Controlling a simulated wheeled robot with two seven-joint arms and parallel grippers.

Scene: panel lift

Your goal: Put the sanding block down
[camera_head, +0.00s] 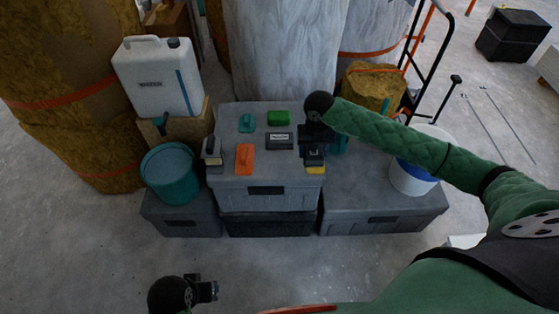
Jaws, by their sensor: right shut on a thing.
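My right gripper (314,157) is over the right front part of the grey box top (226,183). It is shut on a small block with a yellow lower edge, which looks like the sanding block (316,170). The gripper hides most of this block, and I cannot tell if it touches the box top. My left gripper (208,290) is low in the picture over the floor, apart from the boxes, and its jaw opening is unclear.
On the box top are an orange float (244,158), a teal float (246,123), a green block (278,117), a dark labelled block (280,141) and a pale-topped tool (212,150). A teal bucket (170,175) stands left; a white-blue bucket (412,177) stands right.

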